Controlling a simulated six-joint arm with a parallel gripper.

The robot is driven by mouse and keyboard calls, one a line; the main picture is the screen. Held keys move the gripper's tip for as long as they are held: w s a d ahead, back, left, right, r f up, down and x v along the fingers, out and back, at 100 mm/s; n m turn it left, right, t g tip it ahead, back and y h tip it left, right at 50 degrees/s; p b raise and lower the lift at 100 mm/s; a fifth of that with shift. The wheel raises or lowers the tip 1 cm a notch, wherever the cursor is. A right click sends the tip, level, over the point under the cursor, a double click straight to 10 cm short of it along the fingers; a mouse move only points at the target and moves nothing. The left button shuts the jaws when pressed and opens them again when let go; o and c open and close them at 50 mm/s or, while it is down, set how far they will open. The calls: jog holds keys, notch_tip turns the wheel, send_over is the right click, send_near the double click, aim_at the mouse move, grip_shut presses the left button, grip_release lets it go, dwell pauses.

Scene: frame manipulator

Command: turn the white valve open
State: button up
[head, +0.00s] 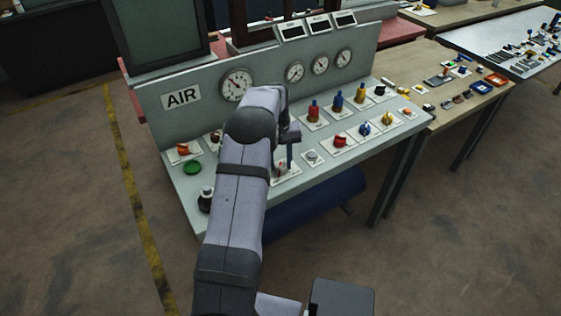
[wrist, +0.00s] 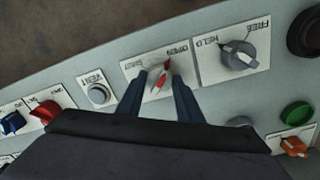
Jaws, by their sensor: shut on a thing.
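The white valve (wrist: 157,78) is a small white knob with a red streak, on a white plate in the upper middle of the wrist view. The plate carries upside-down lettering, with OPEN readable at its upper right. The red streak points up and slightly right in that view. My gripper (wrist: 160,84) is shut on the valve, with one dark finger on each side of it. In the head view my gripper (head: 284,164) is down at the panel, and my arm and fingers hide most of the valve and its plate.
A HELD/FREE knob (wrist: 238,57) sits close on the right and a VENT button (wrist: 98,93) on the left. A red knob (wrist: 45,112), green button (wrist: 296,113) and orange valve (wrist: 293,146) lie further out. A gauge wall (head: 212,95) rises behind the panel.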

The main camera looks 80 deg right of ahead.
aim_at(280, 163)
jog(key=o, duration=1.1)
jog(key=shift+c, duration=0.2)
jog(key=shift+r, duration=0.2)
jog(key=shift+w+r+b, duration=0.15)
jog(key=shift+r+b, duration=1)
jog(key=shift+r, duration=2.4)
